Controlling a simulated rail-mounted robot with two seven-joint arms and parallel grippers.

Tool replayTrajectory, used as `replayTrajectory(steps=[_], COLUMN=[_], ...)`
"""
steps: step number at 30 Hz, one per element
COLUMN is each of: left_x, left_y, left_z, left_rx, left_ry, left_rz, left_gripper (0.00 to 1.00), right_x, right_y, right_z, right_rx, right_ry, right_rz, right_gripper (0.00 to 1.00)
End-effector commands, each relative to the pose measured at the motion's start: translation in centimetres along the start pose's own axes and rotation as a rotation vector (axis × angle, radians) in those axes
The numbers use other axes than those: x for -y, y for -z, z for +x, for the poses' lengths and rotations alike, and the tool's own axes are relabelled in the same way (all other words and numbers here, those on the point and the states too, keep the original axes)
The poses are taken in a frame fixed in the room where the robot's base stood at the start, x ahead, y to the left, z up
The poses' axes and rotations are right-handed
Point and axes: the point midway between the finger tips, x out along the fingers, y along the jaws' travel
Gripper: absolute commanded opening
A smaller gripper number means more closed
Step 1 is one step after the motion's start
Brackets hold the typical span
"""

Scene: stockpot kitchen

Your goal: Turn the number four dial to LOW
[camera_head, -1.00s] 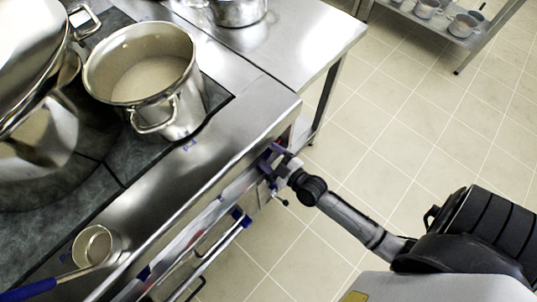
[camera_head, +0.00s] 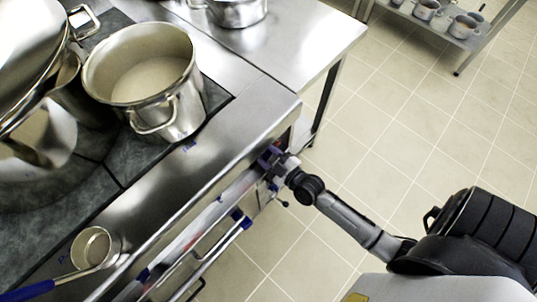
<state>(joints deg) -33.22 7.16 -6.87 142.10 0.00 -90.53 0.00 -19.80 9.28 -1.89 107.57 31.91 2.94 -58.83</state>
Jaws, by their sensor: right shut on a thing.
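My right gripper (camera_head: 269,159) is at the stove's front panel, near its right end, just below the steel front edge. It is shut on a dial there; the dial itself is mostly hidden by the fingers and the panel's slope, and its setting cannot be read. The stove front (camera_head: 222,160) runs diagonally from lower left to upper right. A small purple mark (camera_head: 189,147) is on the steel top above this part of the panel. My left gripper is not in view.
An open stockpot (camera_head: 150,75) stands on the dark cooktop, with a larger pot (camera_head: 35,60) to its left. A ladle (camera_head: 92,249) with a blue handle lies near the front edge. Blue-ended oven handles (camera_head: 222,241) sit below the panel.

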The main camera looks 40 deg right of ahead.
Motion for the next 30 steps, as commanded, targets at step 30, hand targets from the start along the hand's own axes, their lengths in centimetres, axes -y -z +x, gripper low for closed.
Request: replayTrajectory(steps=[30], left_x=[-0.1], left_y=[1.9], left_z=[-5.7], left_rx=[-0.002], left_ry=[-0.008], left_rz=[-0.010], left_gripper=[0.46], right_x=[-0.2], right_y=[0.2], right_z=[0.0], right_rx=[0.000], right_ry=[0.001], right_rz=[0.649], right_gripper=[0.20])
